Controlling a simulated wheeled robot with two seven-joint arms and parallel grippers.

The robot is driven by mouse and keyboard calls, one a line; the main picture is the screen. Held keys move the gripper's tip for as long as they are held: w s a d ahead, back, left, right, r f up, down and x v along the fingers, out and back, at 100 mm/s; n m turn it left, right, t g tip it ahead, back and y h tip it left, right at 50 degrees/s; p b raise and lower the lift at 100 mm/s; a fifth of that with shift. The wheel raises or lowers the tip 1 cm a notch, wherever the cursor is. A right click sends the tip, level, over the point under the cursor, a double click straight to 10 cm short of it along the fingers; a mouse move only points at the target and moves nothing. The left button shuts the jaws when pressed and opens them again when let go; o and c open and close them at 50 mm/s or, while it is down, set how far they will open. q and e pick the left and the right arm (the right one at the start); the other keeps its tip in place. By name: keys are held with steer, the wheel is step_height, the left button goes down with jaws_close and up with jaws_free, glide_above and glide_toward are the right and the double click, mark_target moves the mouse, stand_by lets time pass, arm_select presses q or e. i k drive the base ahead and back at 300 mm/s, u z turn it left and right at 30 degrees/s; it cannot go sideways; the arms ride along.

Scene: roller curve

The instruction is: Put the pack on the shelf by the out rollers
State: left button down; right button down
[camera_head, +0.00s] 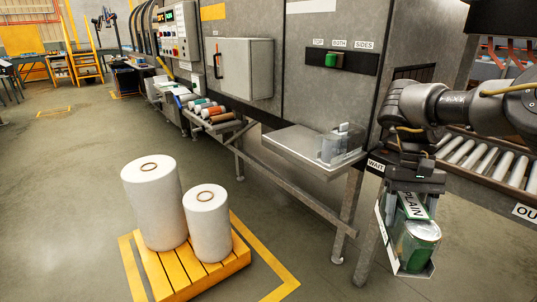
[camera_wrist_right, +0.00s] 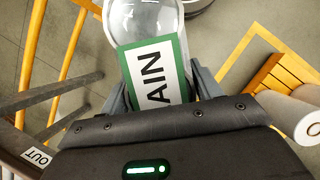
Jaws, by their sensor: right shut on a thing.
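The pack (camera_head: 417,236) is green and silver with a clear wrap and a white label reading PLAIN. My right gripper (camera_head: 413,190) points down and is shut on its top, holding it in the air at the right. In the right wrist view the pack's green-edged label (camera_wrist_right: 156,72) shows between the fingers. The out rollers (camera_head: 472,157) run behind my right arm, with an OUT sign (camera_head: 526,213). A grey metal shelf (camera_head: 290,150) stands left of the gripper; a WAIT sign (camera_head: 376,165) is near its right end. My left gripper is out of view.
A clear-wrapped item (camera_head: 334,147) sits on the grey shelf's right part. Two white film rolls (camera_head: 155,205) stand on a yellow pallet (camera_head: 160,272) at the lower left. A large grey machine (camera_head: 330,85) stands behind. The floor between pallet and shelf is clear.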

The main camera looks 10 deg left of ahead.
mark_target(303, 139)
steer(key=z, duration=0.05)
steer(key=k, duration=0.15)
steer(key=u, duration=1.15)
steer(key=i, duration=2.1)
steer(key=z, duration=0.7)
